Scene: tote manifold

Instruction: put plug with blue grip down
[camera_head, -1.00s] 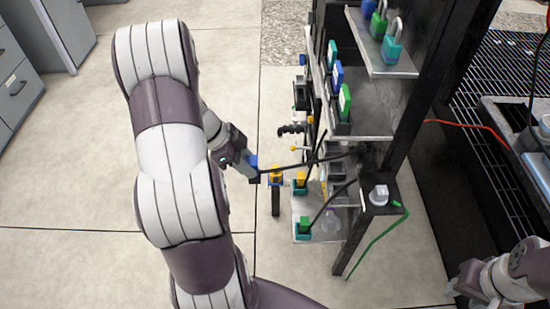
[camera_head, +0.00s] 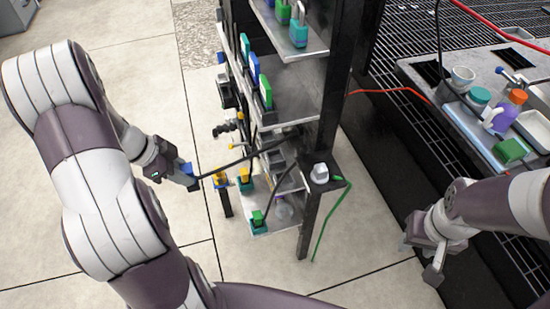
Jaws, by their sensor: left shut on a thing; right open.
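My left gripper (camera_head: 185,178) is shut on the plug with blue grip (camera_head: 187,169). It holds the plug in the air to the left of the black rack (camera_head: 330,110). A black cable (camera_head: 235,163) runs from the plug to the rack. The gripper fingers hide part of the plug. My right gripper (camera_head: 425,255) is open and empty, low at the right, in front of the rack on the right.
A grey worktop (camera_head: 440,65) at the right bears a cup, bottle and trays. A green cable (camera_head: 328,215) hangs down.

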